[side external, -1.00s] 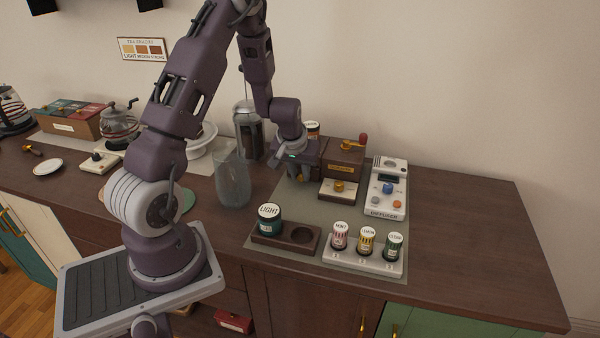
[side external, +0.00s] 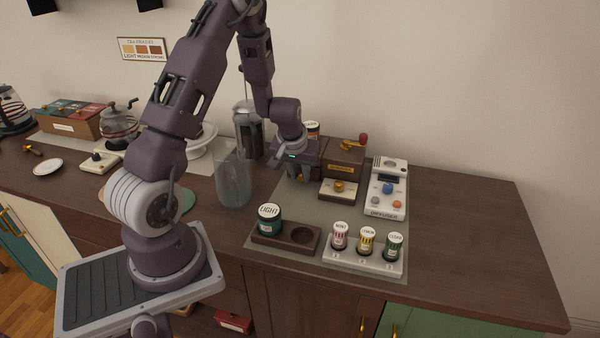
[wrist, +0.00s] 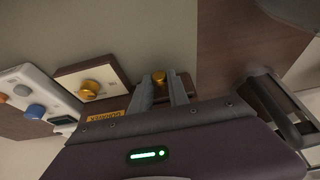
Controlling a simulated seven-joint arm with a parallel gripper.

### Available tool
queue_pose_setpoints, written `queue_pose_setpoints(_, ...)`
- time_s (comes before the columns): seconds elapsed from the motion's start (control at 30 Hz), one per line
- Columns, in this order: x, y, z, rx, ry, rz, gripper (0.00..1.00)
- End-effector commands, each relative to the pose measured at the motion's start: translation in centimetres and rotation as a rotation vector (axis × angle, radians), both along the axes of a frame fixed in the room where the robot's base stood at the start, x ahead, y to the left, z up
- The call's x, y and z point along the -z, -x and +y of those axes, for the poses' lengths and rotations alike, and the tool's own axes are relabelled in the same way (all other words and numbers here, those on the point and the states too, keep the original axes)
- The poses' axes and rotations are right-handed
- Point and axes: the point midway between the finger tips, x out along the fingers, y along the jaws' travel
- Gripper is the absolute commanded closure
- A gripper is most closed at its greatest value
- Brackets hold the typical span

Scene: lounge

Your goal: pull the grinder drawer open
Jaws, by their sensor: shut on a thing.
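The grinder (side external: 346,157) is a brown wooden box with a brass crank and red knob on top, on the grey-green mat. Its yellow label (wrist: 105,116) shows upside down in the wrist view. My gripper (side external: 298,177) is low at the grinder's front left in the side view. The drawer front is mostly hidden by the gripper, so I cannot tell how far the drawer is out.
A white plate with a brass knob (side external: 339,188) sits before the grinder, and the diffuser (side external: 386,189) stands right. A glass jug (side external: 233,180) is close on the left. The light jar (side external: 269,219) and several small jars stand in front. Bare mat (side external: 309,207) lies between.

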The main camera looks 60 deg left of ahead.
Motion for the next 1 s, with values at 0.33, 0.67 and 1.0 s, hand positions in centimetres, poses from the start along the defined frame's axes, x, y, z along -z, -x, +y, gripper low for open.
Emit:
queue_pose_setpoints(0.33,-0.1,3.8,-3.9,0.002,-0.003,-0.002,1.0)
queue_pose_setpoints(0.67,-0.1,4.3,-4.4,-0.001,-0.003,-0.004,1.0)
queue_pose_setpoints(1.0,0.0,4.4,-4.4,0.0,-0.001,-0.001,0.57)
